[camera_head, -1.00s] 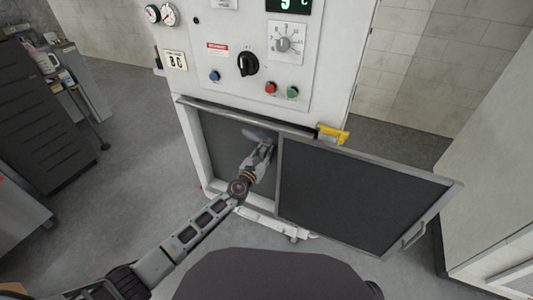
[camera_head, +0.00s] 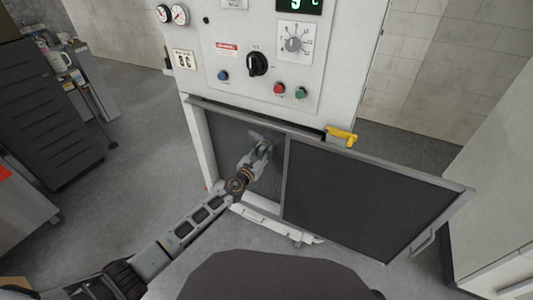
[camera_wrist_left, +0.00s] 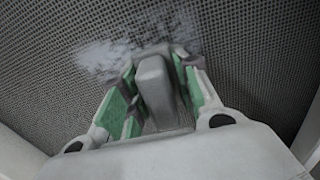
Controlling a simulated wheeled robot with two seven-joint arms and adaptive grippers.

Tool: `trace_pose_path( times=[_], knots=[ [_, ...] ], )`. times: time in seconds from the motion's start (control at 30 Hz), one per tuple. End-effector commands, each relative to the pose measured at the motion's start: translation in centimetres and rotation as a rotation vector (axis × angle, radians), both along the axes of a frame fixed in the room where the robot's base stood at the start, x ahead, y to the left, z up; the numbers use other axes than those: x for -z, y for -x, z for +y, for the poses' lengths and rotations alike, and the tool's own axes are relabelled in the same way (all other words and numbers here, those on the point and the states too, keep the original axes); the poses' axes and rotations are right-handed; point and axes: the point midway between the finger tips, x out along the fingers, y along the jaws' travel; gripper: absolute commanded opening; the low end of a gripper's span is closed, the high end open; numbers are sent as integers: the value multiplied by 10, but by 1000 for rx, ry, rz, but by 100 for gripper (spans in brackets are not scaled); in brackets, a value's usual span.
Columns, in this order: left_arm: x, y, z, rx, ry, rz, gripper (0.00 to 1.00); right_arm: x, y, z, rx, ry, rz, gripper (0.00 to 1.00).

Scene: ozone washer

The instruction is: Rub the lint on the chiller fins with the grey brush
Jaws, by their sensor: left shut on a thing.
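The chiller fins (camera_head: 228,140) show as a dark panel in the opening at the lower front of the white machine. In the left wrist view the fins (camera_wrist_left: 50,85) are a fine grey mesh. A pale, patchy area of lint (camera_wrist_left: 110,55) lies on them, just beyond the brush; it also shows faintly in the head view (camera_head: 257,134). My left gripper (camera_head: 262,150) reaches into the opening and is shut on the grey brush (camera_wrist_left: 154,85), with green pads on both sides of its handle. The brush's far end is hidden, so contact is unclear. My right gripper is not in view.
An open framed door (camera_head: 370,195) swings out to the right of the opening. A yellow latch (camera_head: 341,135) sticks out above it. Knobs and buttons (camera_head: 257,64) are on the upper panel. A dark drawer cabinet (camera_head: 50,120) stands at the left.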

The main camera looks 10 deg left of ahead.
Motion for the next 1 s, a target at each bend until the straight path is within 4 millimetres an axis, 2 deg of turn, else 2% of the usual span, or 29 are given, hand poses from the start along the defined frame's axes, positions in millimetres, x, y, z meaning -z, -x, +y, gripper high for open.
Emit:
trace_pose_path(
  times=[0.47,1.0],
  knots=[
    [-3,-3,5,-5,1,-4,12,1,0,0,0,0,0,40],
    [-1,-11,32,-4,1,-3,12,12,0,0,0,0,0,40]
  ],
)
